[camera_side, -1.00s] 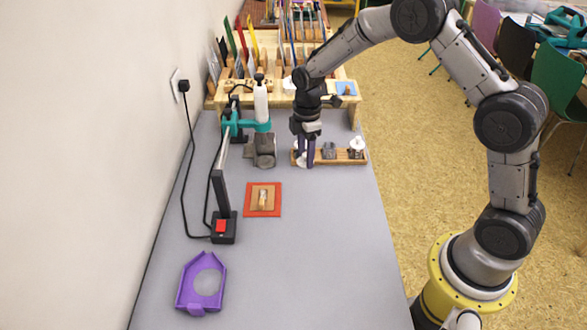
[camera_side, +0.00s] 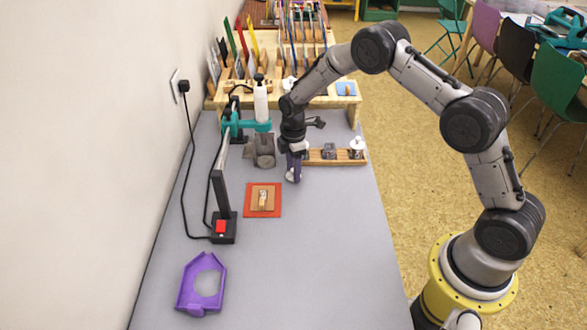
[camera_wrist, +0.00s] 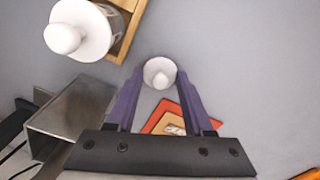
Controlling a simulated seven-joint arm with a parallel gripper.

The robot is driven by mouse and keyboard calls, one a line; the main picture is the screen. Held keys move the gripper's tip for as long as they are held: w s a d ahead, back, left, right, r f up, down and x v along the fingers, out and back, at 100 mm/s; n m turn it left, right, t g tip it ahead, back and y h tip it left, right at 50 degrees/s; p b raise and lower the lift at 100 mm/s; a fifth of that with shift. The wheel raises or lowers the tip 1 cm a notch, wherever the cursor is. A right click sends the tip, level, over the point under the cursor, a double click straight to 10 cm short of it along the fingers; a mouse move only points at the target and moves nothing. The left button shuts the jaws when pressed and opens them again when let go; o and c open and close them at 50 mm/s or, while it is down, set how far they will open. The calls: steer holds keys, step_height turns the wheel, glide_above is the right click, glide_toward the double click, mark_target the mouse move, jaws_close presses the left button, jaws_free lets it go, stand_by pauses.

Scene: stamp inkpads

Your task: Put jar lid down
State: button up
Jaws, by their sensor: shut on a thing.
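My gripper (camera_wrist: 160,90) is shut on a small white round lid (camera_wrist: 160,72), held between the tips of its purple fingers. In the side view my gripper (camera_side: 293,168) is low over the grey table, in front of the left end of the wooden rack. The white lid (camera_side: 292,178) shows at the fingertips there, partly hidden. I cannot tell whether it touches the table. A white knobbed piece (camera_wrist: 78,32) stands on the wooden rack in the wrist view. In the side view a white-topped jar (camera_side: 357,146) stands at the rack's right end.
The wooden rack (camera_side: 342,159) also holds a grey block (camera_side: 329,150). A grey metal block (camera_side: 264,149) stands left of my gripper. An orange-red pad (camera_side: 249,209) lies in front, with a purple holder (camera_side: 184,296) nearer. The table right of the pad is clear.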

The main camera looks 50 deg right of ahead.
steer(key=o, duration=1.3)
steer(key=shift+f, duration=0.1)
